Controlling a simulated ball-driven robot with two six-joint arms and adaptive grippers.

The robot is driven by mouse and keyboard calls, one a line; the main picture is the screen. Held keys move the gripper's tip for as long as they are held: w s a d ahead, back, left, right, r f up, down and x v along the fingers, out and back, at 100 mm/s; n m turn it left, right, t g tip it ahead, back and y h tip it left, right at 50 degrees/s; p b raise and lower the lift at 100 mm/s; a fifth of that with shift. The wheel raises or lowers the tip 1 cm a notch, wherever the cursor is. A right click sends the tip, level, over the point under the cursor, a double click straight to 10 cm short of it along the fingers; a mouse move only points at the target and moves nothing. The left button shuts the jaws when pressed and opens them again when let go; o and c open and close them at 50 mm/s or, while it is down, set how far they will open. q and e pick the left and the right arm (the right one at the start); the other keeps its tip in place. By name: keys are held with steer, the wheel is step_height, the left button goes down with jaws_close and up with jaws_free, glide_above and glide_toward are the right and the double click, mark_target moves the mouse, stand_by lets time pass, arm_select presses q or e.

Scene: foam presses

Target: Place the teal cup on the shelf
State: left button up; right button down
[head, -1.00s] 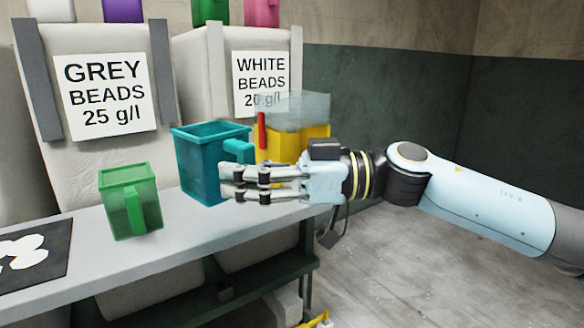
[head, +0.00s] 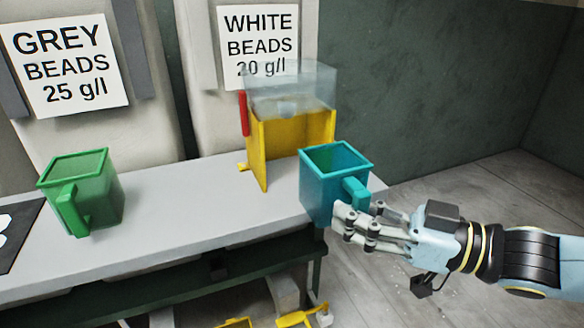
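The teal cup (head: 326,190) is square, open at the top and upright, at the right end of the grey bench in the head view. Its handle faces right. My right gripper (head: 356,218) is shut on this handle, with the fingers partly hiding it. The cup overlaps the bench's front right corner in the picture; a gap below it is hard to judge. I cannot pick out the shelf with certainty in this view. My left gripper is not in view.
A yellow stand (head: 262,150) with a clear box and red lever stands behind the cup. A green cup (head: 95,190) stands on the bench (head: 190,205) at left. Bead sacks with signs rise behind. Floor is open at right.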

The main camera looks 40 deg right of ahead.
steer(key=w+d+b, duration=0.1)
steer(key=w+b, duration=0.1)
steer(key=w, duration=0.2)
steer(key=w+d+b, duration=0.1)
steer(key=w+b, duration=0.2)
steer(key=w, duration=0.2)
steer(key=w+d+f+b, duration=0.1)
steer(key=w+b, duration=0.2)
steer(key=w, duration=0.2)
steer(key=shift+d, duration=0.2)
steer(key=w, duration=0.2)
steer(key=w+b, duration=0.1)
steer(key=shift+d+r, duration=0.35)
steer(key=shift+d, duration=0.05)
step_height(320, 180, down, 4)
steer(key=shift+r+b, duration=0.2)
steer(key=shift+b, duration=0.45)
steer(key=shift+r, duration=0.1)
steer(key=c, duration=2)
jaws_free()
steer(key=shift+c, duration=0.2)
steer(key=o, duration=0.6)
